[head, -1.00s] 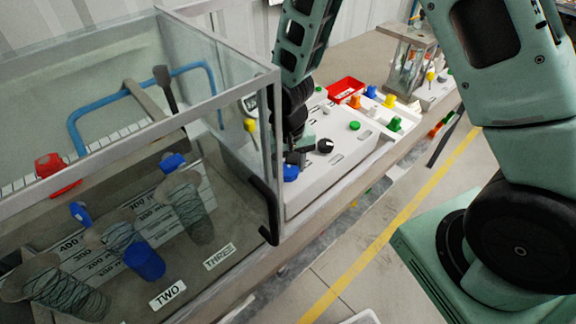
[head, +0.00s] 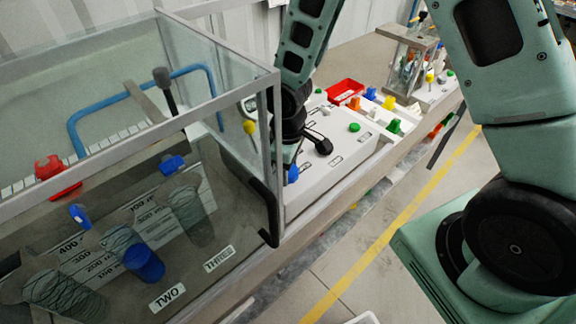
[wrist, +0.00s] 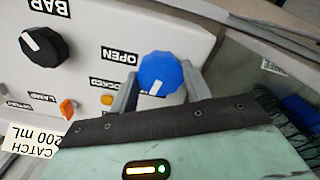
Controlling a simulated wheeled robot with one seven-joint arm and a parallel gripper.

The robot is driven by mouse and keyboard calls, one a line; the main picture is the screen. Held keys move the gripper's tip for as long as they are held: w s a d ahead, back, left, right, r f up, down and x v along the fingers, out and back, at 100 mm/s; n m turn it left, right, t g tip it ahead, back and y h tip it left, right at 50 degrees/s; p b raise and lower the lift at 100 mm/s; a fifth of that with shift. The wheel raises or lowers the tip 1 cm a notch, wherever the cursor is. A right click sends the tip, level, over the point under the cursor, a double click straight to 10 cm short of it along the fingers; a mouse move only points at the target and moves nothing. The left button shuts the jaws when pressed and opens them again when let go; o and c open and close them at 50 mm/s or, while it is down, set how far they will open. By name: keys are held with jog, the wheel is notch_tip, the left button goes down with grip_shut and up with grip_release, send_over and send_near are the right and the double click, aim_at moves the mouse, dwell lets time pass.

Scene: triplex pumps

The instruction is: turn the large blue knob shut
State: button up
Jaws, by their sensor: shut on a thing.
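The large blue knob (wrist: 160,72) sits on a white panel in the wrist view, with a white pointer line on its lower face. An OPEN label (wrist: 118,57) is left of it, with another label (wrist: 103,83), partly hidden, below. My gripper (wrist: 160,86) has one finger on each side of the knob and is shut on it. In the head view the blue knob (head: 292,173) shows on the white console's front-left edge, partly hidden by my gripper and close to the glass tank's post.
The glass tank (head: 272,130) stands left of the knob. A black knob (wrist: 44,45) and an orange knob (wrist: 67,108) are on the same panel. A red tray (head: 345,91) and several coloured knobs lie farther along the bench.

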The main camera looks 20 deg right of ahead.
jog(key=shift+n, duration=1)
jog(key=o, duration=1)
notch_tip(320, 180, up, 18)
jog(key=shift+f, duration=0.25)
